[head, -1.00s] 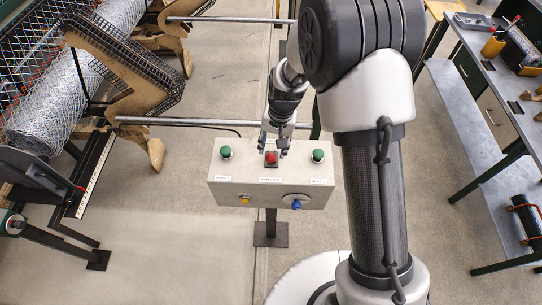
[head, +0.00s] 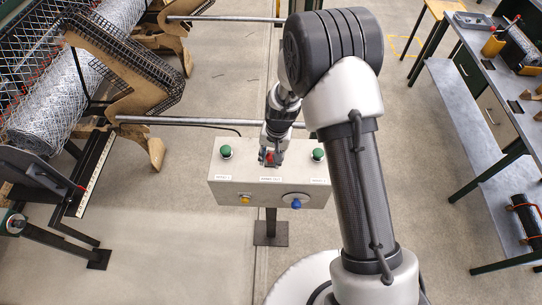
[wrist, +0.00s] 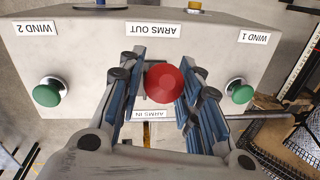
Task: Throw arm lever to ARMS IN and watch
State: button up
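The arm lever shows as a round red knob (wrist: 165,82) on the grey control box (head: 229,187). In the wrist view it stands between the ARMS OUT label (wrist: 154,29) above and the ARMS IN label (wrist: 163,114) below. I cannot tell how far the lever tilts. My gripper (wrist: 163,70) reaches down over the box with its blue-padded fingers close on either side of the knob, and looks shut on it. In the head view the fingers partly hide the red knob (head: 268,157).
Green buttons (head: 225,152) (head: 318,154) flank the lever, near the WIND labels. A yellow button (head: 245,198) and a blue knob (head: 296,203) are on the box front. The mesh weaver (head: 125,85) stands left, a workbench (head: 475,40) right. Floor around the box is clear.

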grip_shut()
dwell(0.7)
